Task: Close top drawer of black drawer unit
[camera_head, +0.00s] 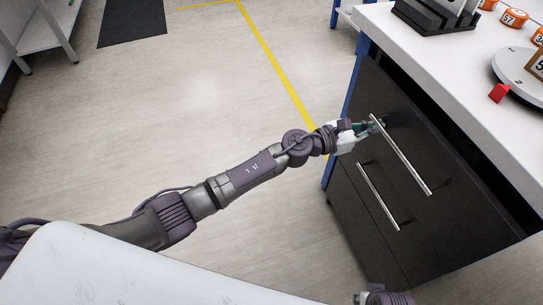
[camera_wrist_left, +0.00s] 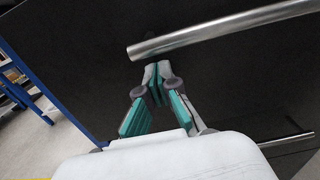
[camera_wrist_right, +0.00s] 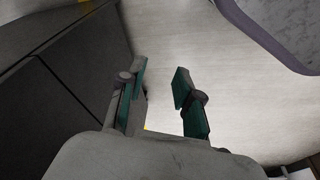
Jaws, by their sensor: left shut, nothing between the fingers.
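The black drawer unit (camera_head: 375,225) stands under the white table top at the right. Its top drawer (camera_head: 440,150) has a long silver handle (camera_head: 402,155), and a dark gap shows between its front's upper edge and the table top. My left gripper (camera_head: 380,125) is shut and empty at the handle's far end, close to the drawer front. In the left wrist view its fingertips (camera_wrist_left: 157,72) are just below the bar's left end (camera_wrist_left: 140,50); I cannot tell whether they touch the front. My right gripper (camera_wrist_right: 160,82) is open and empty, beside a dark panelled surface.
A lower drawer handle (camera_head: 378,195) sits below. The table top (camera_head: 405,48) carries a black rack (camera_head: 435,18), orange numbered pieces (camera_head: 513,18), a red block (camera_head: 499,93) and a round scale-like plate (camera_head: 520,72). A blue table leg (camera_head: 350,90) stands near my left gripper.

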